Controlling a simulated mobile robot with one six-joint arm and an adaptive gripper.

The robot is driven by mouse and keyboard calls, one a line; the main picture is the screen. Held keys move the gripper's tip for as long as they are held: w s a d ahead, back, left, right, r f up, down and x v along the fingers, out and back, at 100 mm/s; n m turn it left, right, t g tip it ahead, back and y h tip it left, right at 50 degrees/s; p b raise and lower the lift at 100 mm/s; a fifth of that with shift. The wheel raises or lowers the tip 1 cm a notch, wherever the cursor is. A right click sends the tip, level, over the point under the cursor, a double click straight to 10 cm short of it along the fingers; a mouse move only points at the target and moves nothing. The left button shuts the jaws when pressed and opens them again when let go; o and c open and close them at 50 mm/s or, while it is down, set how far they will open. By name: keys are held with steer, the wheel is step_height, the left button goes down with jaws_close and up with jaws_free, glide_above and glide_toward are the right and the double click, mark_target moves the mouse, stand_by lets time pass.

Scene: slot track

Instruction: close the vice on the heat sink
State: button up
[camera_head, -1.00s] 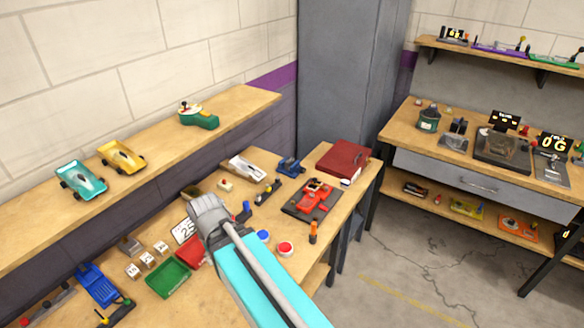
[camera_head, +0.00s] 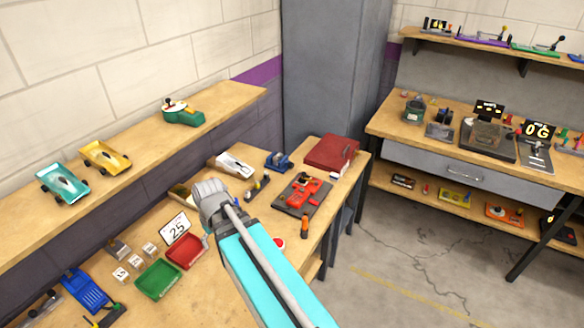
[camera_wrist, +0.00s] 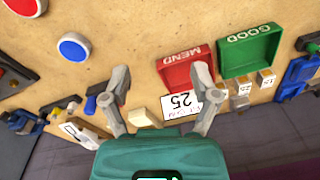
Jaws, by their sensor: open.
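A small blue vice (camera_head: 278,160) stands near the back of the wooden bench, beside the red box. It also shows at the left edge of the wrist view (camera_wrist: 22,122). What its jaws hold is too small to tell. A grey block (camera_head: 118,249) by the small white blocks may be the heat sink, but I cannot tell. My gripper (camera_head: 209,192) is above the bench, left of and nearer than the vice. In the wrist view my gripper (camera_wrist: 161,72) has its two fingers spread, with nothing between them.
A red tray (camera_head: 186,250), a green tray (camera_head: 157,280) and a "25" card (camera_head: 175,228) lie left of my arm.

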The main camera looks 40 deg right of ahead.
steer(key=w+d+f+n+t+y+b, duration=0.1)
steer(key=w+d+f+n+t+b, duration=0.15)
steer(key=w+d, duration=0.8)
steer(key=n+t+h+b, duration=0.1)
steer(key=n+t+b, duration=0.2)
steer(key=t+b, duration=0.35)
glide_toward(293, 165)
steer(key=v, duration=0.4)
steer(key=shift+a, duration=0.1)
steer(key=shift+w+f, duration=0.1)
steer(key=shift+w, duration=0.05)
steer(key=b+x, duration=0.7)
steer(key=x, duration=0.4)
steer(key=shift+w+f+b, duration=0.15)
steer(key=shift+f+b, duration=0.2)
steer(key=shift+b, duration=0.05)
steer(key=shift+b+x, duration=0.5)
steer(key=shift+x, duration=0.35)
steer(key=shift+w+a, duration=0.1)
